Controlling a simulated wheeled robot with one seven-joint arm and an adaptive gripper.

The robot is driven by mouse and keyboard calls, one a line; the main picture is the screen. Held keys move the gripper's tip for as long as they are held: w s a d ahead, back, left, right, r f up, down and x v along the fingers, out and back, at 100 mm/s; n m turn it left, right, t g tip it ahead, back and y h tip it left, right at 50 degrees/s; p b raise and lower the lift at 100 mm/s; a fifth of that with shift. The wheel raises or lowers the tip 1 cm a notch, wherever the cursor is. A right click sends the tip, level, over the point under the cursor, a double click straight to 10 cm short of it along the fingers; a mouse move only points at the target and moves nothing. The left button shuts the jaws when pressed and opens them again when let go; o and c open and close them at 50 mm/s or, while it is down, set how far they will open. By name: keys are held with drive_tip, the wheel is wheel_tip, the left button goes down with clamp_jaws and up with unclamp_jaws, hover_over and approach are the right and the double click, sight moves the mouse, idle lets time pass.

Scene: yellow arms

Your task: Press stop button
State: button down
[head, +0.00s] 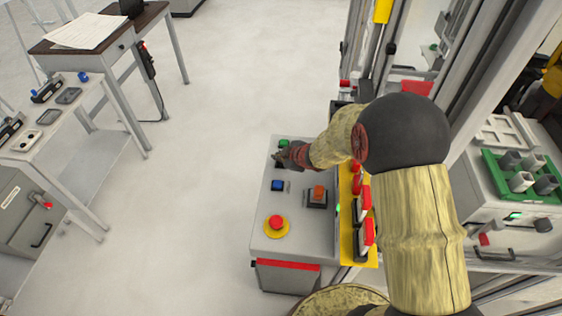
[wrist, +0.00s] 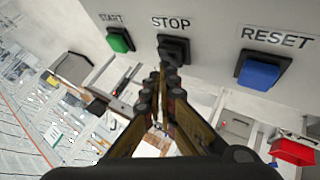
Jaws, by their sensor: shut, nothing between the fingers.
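The stop button (wrist: 173,46) is a dark square button under the STOP label in the wrist view, between the green start button (wrist: 119,40) and the blue reset button (wrist: 260,72). My gripper (wrist: 167,68) is shut and empty. Its fingertips overlap the lower part of the stop button in the picture; I cannot tell whether they touch it. In the head view my gripper (head: 282,156) is over the grey control box (head: 258,240), between the green start button (head: 283,143) and the blue reset button (head: 277,185), and it hides most of the stop button.
A red mushroom button (head: 276,222) on a yellow ring and an orange button (head: 319,191) sit on the same box. Red buttons on a yellow panel (head: 348,212) stand close to its right, beneath my arm. Open floor (head: 190,200) lies to the left.

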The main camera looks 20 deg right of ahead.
sight(280, 163)
drive_tip(key=shift+f+b, duration=0.4)
drive_tip(key=shift+f, duration=0.1)
idle(0.4)
drive_tip(key=shift+r, duration=0.15)
drive_tip(key=shift+r+p, duration=0.75)
drive_tip(key=shift+p, duration=0.15)
drive_tip(key=shift+r+p, duration=2.35)
drive_tip(key=shift+r, duration=0.15)
drive_tip(key=shift+r, duration=0.1)
